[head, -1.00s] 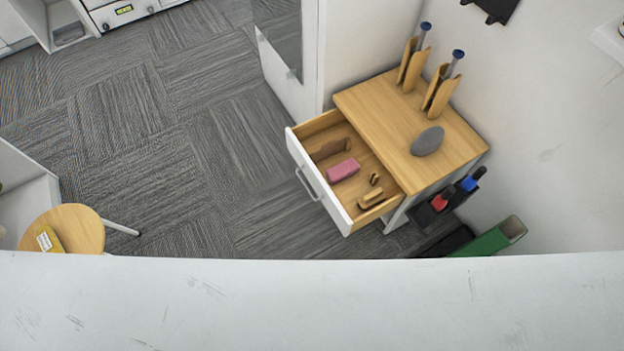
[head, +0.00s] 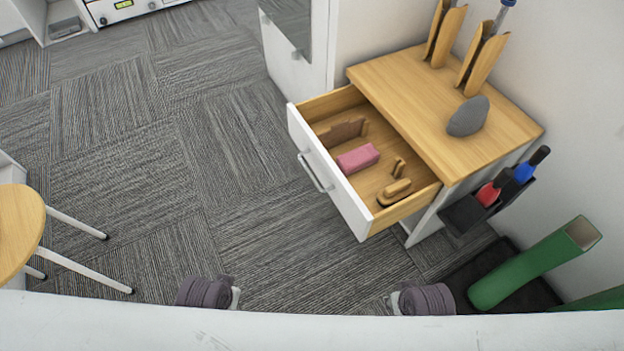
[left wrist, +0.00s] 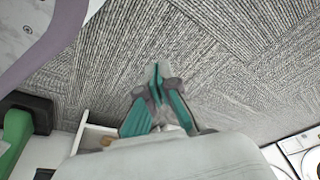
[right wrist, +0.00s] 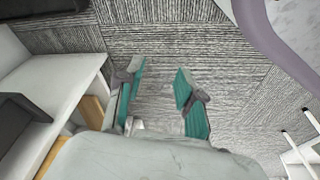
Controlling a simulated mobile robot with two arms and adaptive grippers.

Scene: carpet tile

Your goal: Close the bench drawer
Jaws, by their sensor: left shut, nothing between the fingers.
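The bench drawer (head: 330,178) stands pulled out from the wooden-topped bench (head: 450,110) in the head view. Its white front with a bar handle (head: 314,173) faces lower left. Inside lie a pink block (head: 357,158) and several wooden pieces. My left gripper (left wrist: 156,82) is shut and empty in the left wrist view, over carpet; part of the drawer (left wrist: 92,137) shows behind it. My right gripper (right wrist: 158,78) is open and empty in the right wrist view, with carpet between its fingers. Both grippers' fingers are hidden in the head view; neither visibly touches the drawer.
On the bench top are a grey stone-like object (head: 468,117) and two wooden holders. A black rack (head: 478,210) with red and blue tools hangs at its side. A green tube (head: 535,265) lies by the right wall. A round stool (head: 18,225) stands left. Carpet before the drawer is clear.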

